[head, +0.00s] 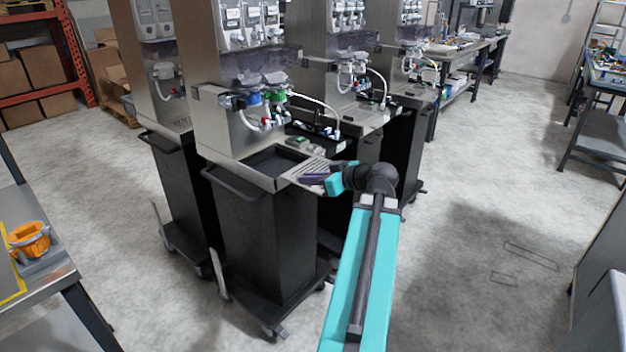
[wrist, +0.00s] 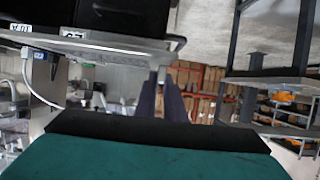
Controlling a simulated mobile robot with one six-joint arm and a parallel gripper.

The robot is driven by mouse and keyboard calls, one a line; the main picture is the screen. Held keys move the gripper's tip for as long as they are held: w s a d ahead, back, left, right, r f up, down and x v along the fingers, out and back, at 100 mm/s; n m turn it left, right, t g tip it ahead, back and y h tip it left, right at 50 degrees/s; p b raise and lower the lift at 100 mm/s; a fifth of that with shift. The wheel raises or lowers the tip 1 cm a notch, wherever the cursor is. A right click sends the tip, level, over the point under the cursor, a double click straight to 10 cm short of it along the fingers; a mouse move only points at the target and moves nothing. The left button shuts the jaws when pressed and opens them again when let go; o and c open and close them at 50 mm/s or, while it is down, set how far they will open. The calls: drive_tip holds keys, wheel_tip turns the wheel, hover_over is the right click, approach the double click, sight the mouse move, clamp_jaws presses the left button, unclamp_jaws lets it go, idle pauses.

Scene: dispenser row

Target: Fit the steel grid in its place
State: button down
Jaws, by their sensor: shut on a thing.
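The steel grid (head: 309,169) is a pale slotted plate. In the head view it lies over the right part of the near dispenser's top, beside the dark open recess (head: 274,161). My gripper (head: 312,179) is shut on the grid near its front right edge, reaching in from the right. In the wrist view the two dark purple fingers (wrist: 161,100) stand close together, their tips at a pale edge. Whether the grid touches the dispenser top cannot be told.
The near dispenser (head: 222,112) has a spout, hoses and coloured fittings behind the recess, and a handle (head: 234,186) at its front. More dispensers stand behind it. A bench with an orange container (head: 29,240) is at left.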

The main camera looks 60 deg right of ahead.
sight(287, 176)
drive_tip(key=shift+w, duration=0.2)
idle(0.4)
drive_tip(key=shift+w+d+r+p, duration=0.15)
drive_tip(key=shift+w+p, duration=0.65)
drive_tip(key=shift+w, duration=1.45)
drive_tip(key=shift+w+d+f+p, duration=0.15)
drive_tip(key=shift+w+p, duration=0.65)
drive_tip(key=shift+w, duration=1.45)
drive_tip(key=shift+w+d+p, duration=0.15)
drive_tip(key=shift+w+p, duration=0.65)
drive_tip(key=shift+w, duration=0.95)
drive_tip(key=shift+w+d+p, duration=0.15)
drive_tip(key=shift+w+p, duration=0.65)
drive_tip(key=shift+w, duration=0.95)
drive_tip(key=shift+w+d+p, duration=0.15)
drive_tip(key=shift+w+p, duration=0.65)
drive_tip(key=shift+w, duration=0.95)
drive_tip(key=shift+r+b, duration=0.1)
drive_tip(key=shift+b, duration=0.6)
drive_tip(key=shift+f+b, duration=0.8)
drive_tip(key=shift+b, duration=0.1)
drive_tip(key=c, duration=1.8)
unclamp_jaws()
drive_tip(key=shift+o, duration=0.2)
drive_tip(key=shift+s, duration=0.1)
